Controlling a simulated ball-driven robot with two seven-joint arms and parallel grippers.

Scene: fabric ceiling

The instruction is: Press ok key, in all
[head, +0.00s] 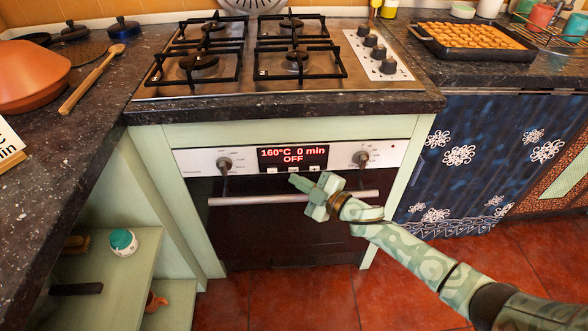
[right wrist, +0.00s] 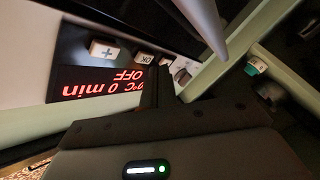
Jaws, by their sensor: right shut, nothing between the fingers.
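The oven's control panel (head: 195,160) carries a lit red display (head: 293,156) reading 160°C, 0 min, OFF. A row of small white keys sits below it. The ok key (head: 293,169) is the middle one and shows in the right wrist view (right wrist: 144,58), between the plus key (right wrist: 103,50) and another key partly hidden. My right gripper (head: 294,180) is shut and empty, its tip close to the ok key, just below it in the head view. In the right wrist view its dark fingers (right wrist: 157,88) overlap part of the display. I cannot tell whether it touches the key. My left gripper is out of view.
Knobs (head: 224,164) (head: 361,159) flank the display. The hob (head: 280,55) and dark worktop are above. A tray of baked pieces (head: 470,40) stands at right, a clay pot (head: 30,78) at left.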

